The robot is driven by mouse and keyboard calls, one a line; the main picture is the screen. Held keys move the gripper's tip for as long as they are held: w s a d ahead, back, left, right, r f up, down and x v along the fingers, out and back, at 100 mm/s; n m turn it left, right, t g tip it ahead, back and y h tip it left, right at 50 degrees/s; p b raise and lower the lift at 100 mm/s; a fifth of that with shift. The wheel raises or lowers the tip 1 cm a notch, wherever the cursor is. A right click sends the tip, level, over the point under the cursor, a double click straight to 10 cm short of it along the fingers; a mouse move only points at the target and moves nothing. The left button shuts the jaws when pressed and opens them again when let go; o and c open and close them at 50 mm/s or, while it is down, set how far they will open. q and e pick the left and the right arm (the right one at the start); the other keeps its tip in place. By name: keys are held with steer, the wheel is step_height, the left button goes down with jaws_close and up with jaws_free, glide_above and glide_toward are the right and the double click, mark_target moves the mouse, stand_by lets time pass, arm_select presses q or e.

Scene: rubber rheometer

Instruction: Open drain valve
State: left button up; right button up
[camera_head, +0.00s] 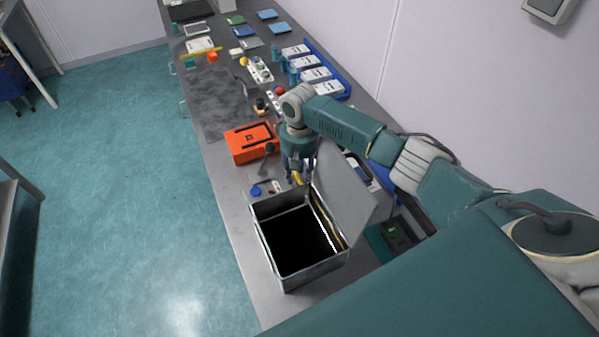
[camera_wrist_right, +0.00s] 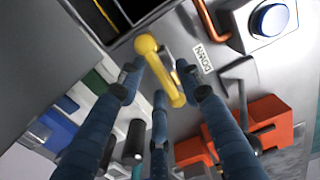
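The yellow valve handle (camera_head: 297,179) is on the bench beside the back edge of the open metal box; most of it is hidden by my right gripper in the head view. In the right wrist view the handle (camera_wrist_right: 160,68) is a short yellow bar with a round knob at one end. My right gripper (camera_head: 298,170) points down over the handle. In the right wrist view its fingers (camera_wrist_right: 160,80) are spread on either side of the handle, with a visible gap, so it is open and empty. My left gripper is not in view.
The open metal box (camera_head: 285,282) has its lid (camera_head: 346,196) raised on the right. An orange case (camera_head: 250,143) lies behind the gripper. A blue button (camera_head: 256,191) and a "DOWN" label (camera_wrist_right: 203,58) are close to the handle. Racks and small items fill the far bench.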

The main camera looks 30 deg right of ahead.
steer(key=shift+a+f, duration=0.1)
steer(key=shift+f, duration=0.15)
steer(key=c, duration=0.3)
jaws_close()
steer(key=shift+n+p, duration=0.35)
steer(key=shift+n, duration=0.05)
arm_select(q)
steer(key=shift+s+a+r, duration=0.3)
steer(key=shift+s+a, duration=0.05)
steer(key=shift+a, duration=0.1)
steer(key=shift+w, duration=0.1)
arm_select(e)
steer(key=shift+o, duration=1.5)
jaws_free()
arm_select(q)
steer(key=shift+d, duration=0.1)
